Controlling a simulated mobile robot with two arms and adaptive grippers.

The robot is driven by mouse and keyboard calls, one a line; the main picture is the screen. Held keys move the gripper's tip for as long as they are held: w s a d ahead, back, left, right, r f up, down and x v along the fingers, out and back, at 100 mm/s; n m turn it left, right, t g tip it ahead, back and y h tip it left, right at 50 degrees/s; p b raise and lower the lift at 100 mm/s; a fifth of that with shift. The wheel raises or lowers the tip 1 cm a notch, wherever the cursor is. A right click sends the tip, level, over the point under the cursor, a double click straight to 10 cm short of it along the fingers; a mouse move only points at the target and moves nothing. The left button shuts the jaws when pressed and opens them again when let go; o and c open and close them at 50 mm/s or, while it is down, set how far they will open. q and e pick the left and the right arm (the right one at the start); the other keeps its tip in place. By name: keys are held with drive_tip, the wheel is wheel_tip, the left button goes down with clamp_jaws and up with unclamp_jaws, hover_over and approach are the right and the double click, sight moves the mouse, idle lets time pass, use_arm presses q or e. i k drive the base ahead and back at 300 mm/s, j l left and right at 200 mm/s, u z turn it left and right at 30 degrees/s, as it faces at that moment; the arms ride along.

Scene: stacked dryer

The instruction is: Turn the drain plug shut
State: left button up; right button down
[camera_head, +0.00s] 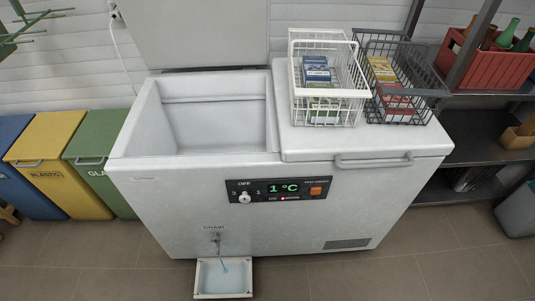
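The drain plug (215,237) is a small grey fitting low on the front of the white chest freezer (170,203), under the word DRAIN. A thin bluish stream runs from it down into a shallow white tray (201,283) on the floor. Pale blue water (224,277) lies in the tray. The plug is too small to tell how it is turned. Neither of my grippers is in view.
The freezer's left lid is raised and its left compartment is open and looks empty. Two wire baskets (328,83) with boxes stand on the closed right lid. Bins (58,158) stand left, shelves right. The floor beside the tray is clear.

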sight(216, 239)
drive_tip(key=j+z, duration=0.2)
drive_tip(key=z, duration=0.25)
drive_tip(key=j+z, duration=0.25)
drive_tip(key=z, duration=0.15)
drive_tip(key=k+j+z, duration=0.25)
drive_tip(key=j, duration=0.35)
drive_tip(key=k+j+z, duration=0.2)
drive_tip(key=k+j, duration=0.15)
drive_tip(key=j, duration=0.2)
drive_tip(key=k+j+z, duration=0.25)
drive_tip(key=k+j, duration=0.15)
drive_tip(key=j, duration=0.15)
drive_tip(key=k+j, duration=0.4)
drive_tip(key=j, duration=0.15)
drive_tip(key=k+j, duration=0.4)
drive_tip(key=j, duration=0.2)
